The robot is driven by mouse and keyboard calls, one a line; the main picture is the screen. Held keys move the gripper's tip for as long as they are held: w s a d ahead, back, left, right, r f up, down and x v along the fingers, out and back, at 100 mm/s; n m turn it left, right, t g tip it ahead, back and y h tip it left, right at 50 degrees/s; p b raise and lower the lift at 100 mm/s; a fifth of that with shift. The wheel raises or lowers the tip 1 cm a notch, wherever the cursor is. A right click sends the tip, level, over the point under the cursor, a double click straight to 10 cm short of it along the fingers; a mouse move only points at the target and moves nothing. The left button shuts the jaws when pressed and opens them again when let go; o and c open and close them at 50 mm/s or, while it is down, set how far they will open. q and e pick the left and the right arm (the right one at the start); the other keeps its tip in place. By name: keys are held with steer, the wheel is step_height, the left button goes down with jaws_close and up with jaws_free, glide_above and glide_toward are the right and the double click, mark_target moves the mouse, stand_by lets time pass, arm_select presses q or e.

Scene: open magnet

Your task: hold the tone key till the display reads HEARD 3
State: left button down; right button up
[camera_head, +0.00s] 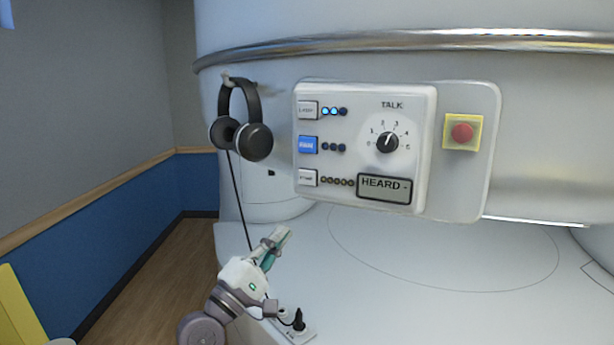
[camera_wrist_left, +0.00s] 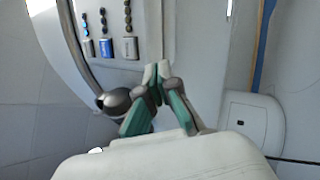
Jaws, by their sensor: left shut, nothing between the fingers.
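The white control panel (camera_head: 365,112) on the magnet's face has three keys down its left side. The bottom key (camera_head: 308,178), with a label too small to read surely, has a row of several dark dots beside it. The middle key (camera_head: 308,145) is blue. The top key (camera_head: 307,111) is pale, with two blue lights lit. The display (camera_head: 384,188) reads "HEARD -". My left gripper (camera_head: 283,233) is shut and empty, below and left of the panel, apart from the keys. In the left wrist view its fingertips (camera_wrist_left: 156,70) meet near the keys. My right gripper is not in view.
Black headphones (camera_head: 241,125) hang on a hook left of the panel, their cord running down behind my left gripper. A TALK knob (camera_head: 387,143) and a red button (camera_head: 462,132) on yellow lie to the right. The white table (camera_head: 440,265) below is mostly clear.

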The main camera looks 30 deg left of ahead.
mark_target(307, 178)
arm_select(q)
steer(key=s+d+r+t+h, duration=0.1)
steer(key=s+d+r+h, duration=0.2)
steer(key=s+r, duration=0.3)
step_height(307, 178, up, 4)
steer(key=shift+f+m+h, duration=0.25)
steer(key=shift+m+h, duration=0.15)
steer(key=shift+w+a+b, duration=0.2)
steer(key=shift+w+b, duration=0.4)
steer(key=shift+w, duration=1.6)
steer(key=shift+w+a+b, duration=0.2)
steer(key=shift+w+b, duration=0.4)
steer(key=shift+w, duration=1.6)
steer(key=shift+w, duration=0.4)
